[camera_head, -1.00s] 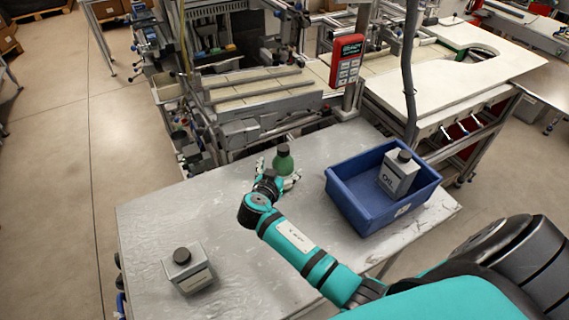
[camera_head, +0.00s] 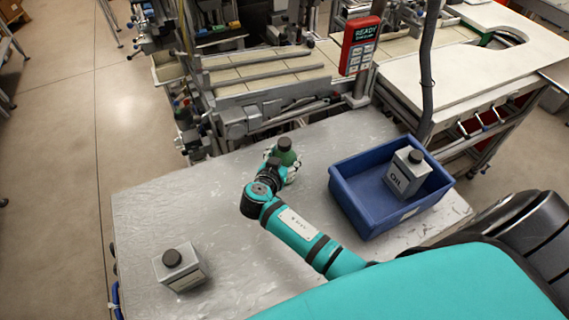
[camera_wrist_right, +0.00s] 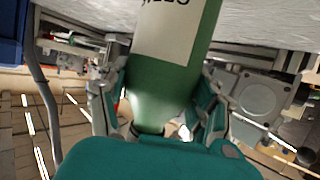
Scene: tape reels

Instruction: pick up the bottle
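The green bottle (camera_head: 286,154) with a dark cap stands upright near the far edge of the grey table. My right gripper (camera_head: 281,164) reaches it from the near side, with a finger on each side of the bottle. In the right wrist view the green bottle (camera_wrist_right: 165,85), with a white label, fills most of the room between the fingers of the right gripper (camera_wrist_right: 165,78). Whether the fingers press on it is not clear. My left gripper is not in view.
A blue bin (camera_head: 367,212) holding a grey oil container (camera_head: 407,174) stands to the right of the bottle. Another grey container (camera_head: 180,269) with a black cap stands at the near left. The table (camera_head: 200,214) between them is clear. Machinery stands behind the table.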

